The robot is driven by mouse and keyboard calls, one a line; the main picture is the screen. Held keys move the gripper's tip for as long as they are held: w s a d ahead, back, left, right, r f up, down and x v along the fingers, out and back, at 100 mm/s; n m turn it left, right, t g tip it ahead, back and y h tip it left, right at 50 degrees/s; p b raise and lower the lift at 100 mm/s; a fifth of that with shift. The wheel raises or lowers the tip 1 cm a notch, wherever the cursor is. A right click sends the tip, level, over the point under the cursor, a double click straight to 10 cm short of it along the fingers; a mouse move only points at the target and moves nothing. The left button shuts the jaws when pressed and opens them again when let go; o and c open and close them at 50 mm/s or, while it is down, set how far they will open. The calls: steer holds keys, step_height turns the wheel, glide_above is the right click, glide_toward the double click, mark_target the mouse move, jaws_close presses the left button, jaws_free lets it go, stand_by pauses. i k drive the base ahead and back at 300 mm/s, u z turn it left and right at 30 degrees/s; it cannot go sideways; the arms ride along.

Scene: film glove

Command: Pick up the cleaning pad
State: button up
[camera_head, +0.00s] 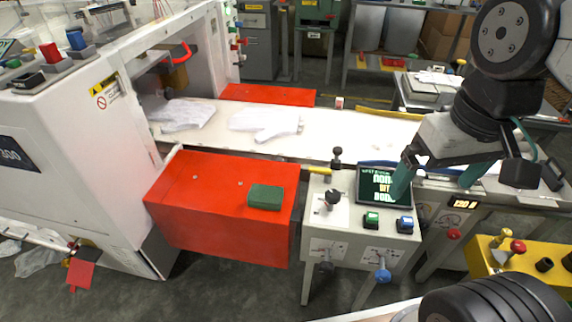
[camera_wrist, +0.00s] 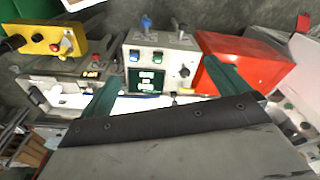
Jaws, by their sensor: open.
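The cleaning pad, a dark green block (camera_head: 265,197), lies flat on top of the red box (camera_head: 215,187) in the head view. My gripper (camera_head: 437,180) is to the right of the pad, above the control panel and conveyor edge. Its two green fingers are apart with nothing between them, and it is well clear of the pad. In the wrist view the open fingers (camera_wrist: 159,76) frame the control panel, and the red box (camera_wrist: 245,62) is at the right. I cannot make out the pad in the wrist view.
A grey control panel (camera_head: 338,215) with knobs, buttons and a screen stands between the red box and my gripper. White gloves (camera_head: 265,122) lie on the white conveyor (camera_head: 340,127) behind. A white machine (camera_head: 75,140) stands left, a yellow control box (camera_head: 490,255) right.

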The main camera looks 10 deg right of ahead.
mark_target(269, 198)
steer(key=u, duration=0.55)
steer(key=k, duration=0.65)
steer(key=u, duration=1.1)
steer(key=i, duration=1.2)
steer(key=z, duration=0.65)
